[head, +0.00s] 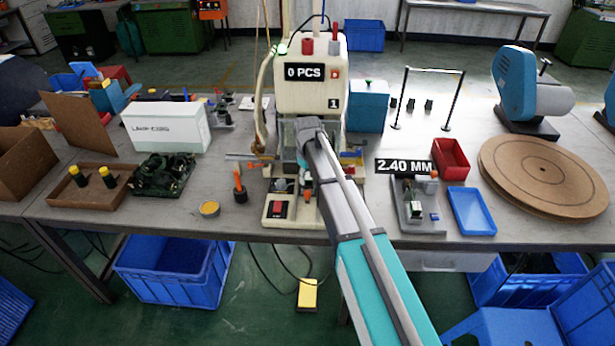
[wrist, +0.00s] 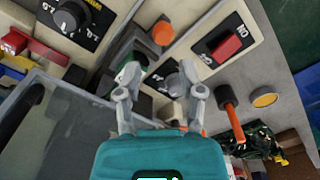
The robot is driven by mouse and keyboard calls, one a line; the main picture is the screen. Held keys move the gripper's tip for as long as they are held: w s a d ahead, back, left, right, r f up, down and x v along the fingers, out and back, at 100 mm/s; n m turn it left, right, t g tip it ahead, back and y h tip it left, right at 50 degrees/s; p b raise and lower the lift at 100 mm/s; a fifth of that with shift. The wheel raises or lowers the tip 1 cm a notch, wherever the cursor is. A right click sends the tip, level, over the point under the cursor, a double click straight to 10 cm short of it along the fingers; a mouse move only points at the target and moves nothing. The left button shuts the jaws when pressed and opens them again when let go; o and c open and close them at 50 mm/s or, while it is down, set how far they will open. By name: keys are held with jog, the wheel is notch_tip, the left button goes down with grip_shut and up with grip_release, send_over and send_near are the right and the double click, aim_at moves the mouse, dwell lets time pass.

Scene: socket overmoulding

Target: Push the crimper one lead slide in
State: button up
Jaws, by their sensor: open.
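Crimper one (head: 312,88) is the cream machine with the "0 PCS" display and a "1" label, at the middle of the bench in the head view. My arm crosses in front of its working area. In the wrist view my gripper (wrist: 160,94) is open, its two grey fingers apart over the machine's lower front. A grey round knob (wrist: 174,85) shows between the fingers, and a green part (wrist: 129,72) lies beside the left finger. I cannot tell for sure which part is the lead slide. No grasp is visible.
A red switch (wrist: 225,46) and a black dial (wrist: 70,18) are on the machine's panels. An orange-handled tool (head: 239,188) and a yellow tin (head: 209,209) stand left of the crimper. A small fixture (head: 418,212) and a blue tray (head: 470,210) stand right.

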notch_tip(320, 180, up, 9)
jog(key=p, duration=0.9)
jog(key=shift+r, duration=0.2)
dwell(0.5)
dwell(0.6)
jog(key=s+d+m, duration=0.4)
jog(key=s+d, duration=0.5)
jog(key=s, duration=0.3)
jog(key=s+d+m, duration=0.4)
jog(key=s+d, duration=0.6)
jog(key=s, duration=0.2)
jog(key=shift+m, duration=0.3)
